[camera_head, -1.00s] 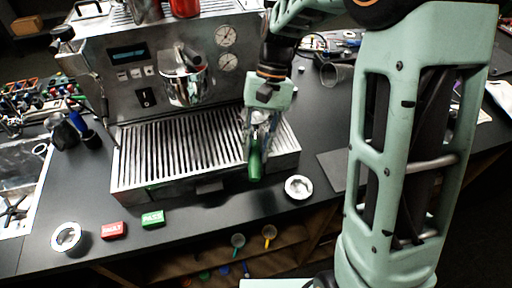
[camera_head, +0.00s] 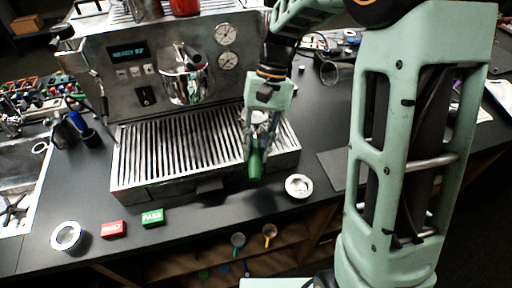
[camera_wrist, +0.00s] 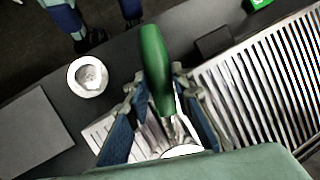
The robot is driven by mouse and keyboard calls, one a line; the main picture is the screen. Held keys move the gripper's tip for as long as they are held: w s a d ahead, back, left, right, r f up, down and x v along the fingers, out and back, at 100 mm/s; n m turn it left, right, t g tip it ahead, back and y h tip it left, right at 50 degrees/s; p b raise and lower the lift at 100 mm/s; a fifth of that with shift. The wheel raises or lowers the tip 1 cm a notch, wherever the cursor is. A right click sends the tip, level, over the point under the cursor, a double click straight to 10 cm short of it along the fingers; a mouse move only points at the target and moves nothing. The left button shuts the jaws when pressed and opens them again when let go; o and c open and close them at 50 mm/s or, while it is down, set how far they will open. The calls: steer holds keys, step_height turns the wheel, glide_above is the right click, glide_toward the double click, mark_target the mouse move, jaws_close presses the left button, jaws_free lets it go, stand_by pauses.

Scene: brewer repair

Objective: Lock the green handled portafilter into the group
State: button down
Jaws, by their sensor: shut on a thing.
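The green handled portafilter (camera_head: 255,164) is in my gripper (camera_head: 258,140), over the right end of the drip tray in the head view. Its green handle points toward the front edge of the counter. In the wrist view the green handle (camera_wrist: 155,62) sticks out between the two blue fingers of my gripper (camera_wrist: 155,120). The basket end is mostly hidden by the gripper. The group (camera_head: 187,82) on the espresso machine's front shows a shiny round body, to the left of my gripper. The portafilter is apart from it.
The slatted drip tray (camera_head: 160,188) lies below. A round metal piece (camera_head: 298,186) sits right of it, another (camera_head: 67,236) at front left. A red block (camera_head: 112,229) and a green PASS block (camera_head: 152,218) lie in front. Dark counter between is clear.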

steer(key=shift+f, duration=0.35)
steer(key=c, duration=1.6)
jaws_free()
